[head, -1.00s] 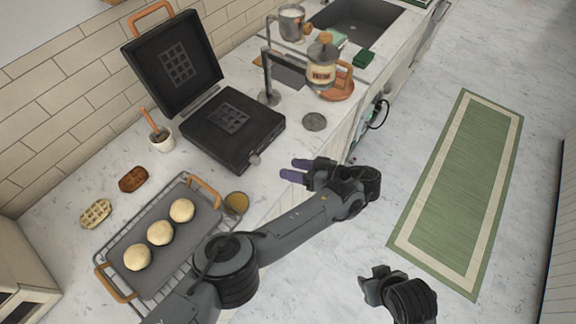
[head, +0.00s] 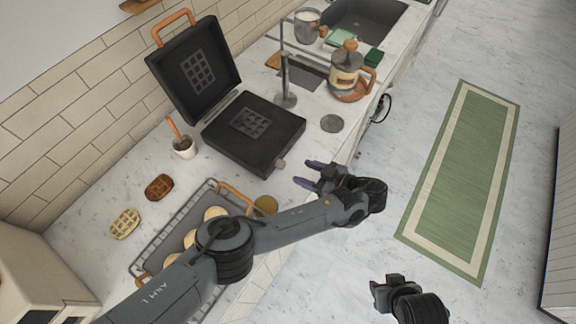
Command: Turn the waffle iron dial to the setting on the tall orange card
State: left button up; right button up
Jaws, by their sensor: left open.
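The black waffle iron stands open on the counter, its lid (head: 196,75) raised and its base plate (head: 250,125) flat. A small light knob, apparently the dial (head: 280,164), sticks out at the base's front corner; its setting is too small to read. I see no tall orange card in this view. My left gripper (head: 310,173) is open and empty, its purple fingertips just right of the dial and apart from it. My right gripper (head: 382,289) is low in the view, away from the counter, over the floor; its jaws are unclear.
A wire rack (head: 150,240) with a tray of dough rounds lies left of my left arm, partly hidden by it.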

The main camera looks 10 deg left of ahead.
aim_at(285, 165)
pick_arm(q)
jog(key=x, duration=0.6)
jog(key=shift+w+a, duration=0.1)
jog(key=shift+a, duration=0.15)
jog(key=shift+w+a+f, duration=0.25)
jog(key=shift+a, duration=0.25)
pick_arm(e)
jog(key=shift+a+f, duration=0.5)
jog(key=shift+f, duration=0.1)
pick_arm(q)
grip_shut()
pick_arm(e)
jog(key=shift+d, duration=0.15)
pick_arm(q)
jog(key=shift+b, duration=0.35)
pick_arm(e)
jog(key=shift+f, duration=0.15)
